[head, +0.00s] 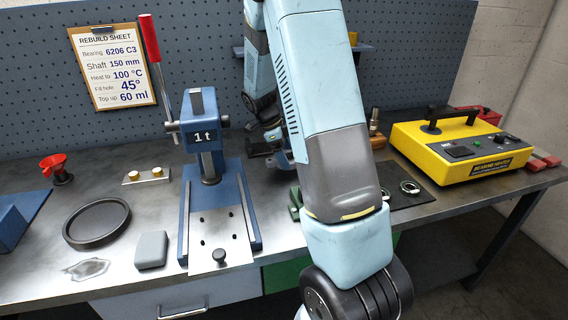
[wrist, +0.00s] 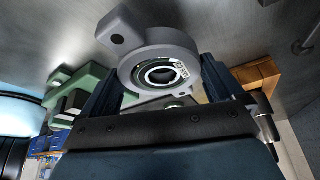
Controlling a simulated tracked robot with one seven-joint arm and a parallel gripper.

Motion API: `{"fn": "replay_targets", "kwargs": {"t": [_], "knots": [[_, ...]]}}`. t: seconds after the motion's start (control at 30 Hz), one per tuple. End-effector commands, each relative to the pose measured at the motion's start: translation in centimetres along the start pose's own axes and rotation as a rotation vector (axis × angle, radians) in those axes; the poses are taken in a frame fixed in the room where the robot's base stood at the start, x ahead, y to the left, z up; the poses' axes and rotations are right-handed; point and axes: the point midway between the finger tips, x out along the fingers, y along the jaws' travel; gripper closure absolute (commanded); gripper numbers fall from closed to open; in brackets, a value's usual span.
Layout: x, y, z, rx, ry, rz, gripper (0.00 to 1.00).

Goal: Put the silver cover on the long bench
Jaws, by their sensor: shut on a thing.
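The silver cover (wrist: 160,50) shows in the wrist view as a round grey metal housing with a lug at its upper left. A dark-centred bearing ring with a small white label sits in its middle. My gripper (wrist: 160,75) has one blue finger on each side of the cover and is shut on it. In the head view my arm hides the cover, and the dark gripper parts show only partly behind the arm. The long bench (head: 110,175) is the grey metal worktop. I cannot tell whether the cover touches it.
A blue press (head: 205,165), a black ring (head: 97,223) and a grey block (head: 151,250) stand left of my arm. A yellow heater (head: 465,165) and a dark mat (head: 420,198) with ring parts are at the right. A wooden block (wrist: 258,75) shows near the right finger.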

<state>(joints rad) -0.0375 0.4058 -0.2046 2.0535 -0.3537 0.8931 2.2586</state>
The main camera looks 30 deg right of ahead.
Motion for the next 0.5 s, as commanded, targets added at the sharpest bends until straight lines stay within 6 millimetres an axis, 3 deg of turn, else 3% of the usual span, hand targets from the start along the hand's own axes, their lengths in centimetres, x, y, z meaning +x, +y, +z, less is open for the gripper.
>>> {"fn": "replay_targets", "kwargs": {"t": [0.27,0.5], "knots": [[0.8,-0.6,1.1,0.000,0.000,0.000,0.62],[3.3,-0.6,2.0,0.000,0.001,0.000,0.62]]}}
